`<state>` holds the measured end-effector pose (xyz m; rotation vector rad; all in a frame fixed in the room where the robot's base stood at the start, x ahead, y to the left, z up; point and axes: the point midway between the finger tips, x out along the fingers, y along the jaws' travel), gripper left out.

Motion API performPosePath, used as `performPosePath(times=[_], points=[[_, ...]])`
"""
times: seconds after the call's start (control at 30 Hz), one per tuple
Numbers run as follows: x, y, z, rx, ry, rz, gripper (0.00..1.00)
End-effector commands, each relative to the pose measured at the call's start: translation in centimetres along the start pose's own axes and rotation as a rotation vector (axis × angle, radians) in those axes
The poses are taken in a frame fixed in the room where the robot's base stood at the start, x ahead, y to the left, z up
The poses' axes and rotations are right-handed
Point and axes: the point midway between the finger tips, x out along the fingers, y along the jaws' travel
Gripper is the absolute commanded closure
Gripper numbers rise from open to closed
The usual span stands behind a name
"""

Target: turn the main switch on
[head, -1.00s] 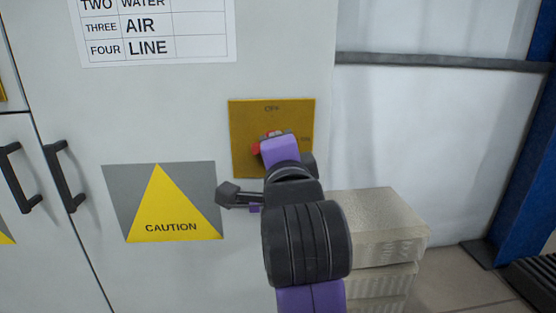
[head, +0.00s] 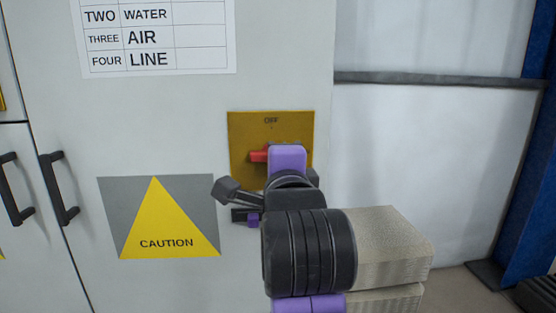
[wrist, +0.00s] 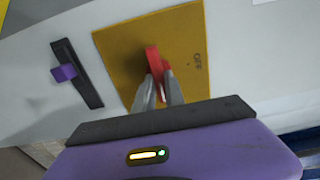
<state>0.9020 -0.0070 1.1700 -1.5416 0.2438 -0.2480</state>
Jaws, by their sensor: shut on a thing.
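The main switch is a red handle (head: 258,156) on a square yellow plate (head: 245,125) on the grey cabinet. The word OFF is at the plate's top in the head view. The handle's left end shows beside my purple gripper and lies about level; the rest is hidden. In the wrist view the red handle (wrist: 153,62) is between the two grey fingers of my gripper (wrist: 158,82), which is shut on it. The plate's OFF label is to the right there. The plate's right side is largely covered by my gripper in the head view.
A caution sign (head: 160,225) is at the left, and black door handles (head: 58,188) are farther left. Pale stacked blocks (head: 385,250) stand at the lower right, and a blue post (head: 525,185) beyond.

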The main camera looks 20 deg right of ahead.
Motion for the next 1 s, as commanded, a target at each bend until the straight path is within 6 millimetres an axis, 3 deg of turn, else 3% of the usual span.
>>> performPosePath(times=[0.03,0.13,0.53,1.0], points=[[0.0,0.1,-0.1,0.001,0.001,0.003,0.83],[0.0,0.1,-0.1,0.001,0.001,0.003,0.64],[-0.5,0.1,0.0,0.0,-0.001,0.0,0.64],[-7.1,0.1,0.0,0.0,0.0,0.0,0.64]])
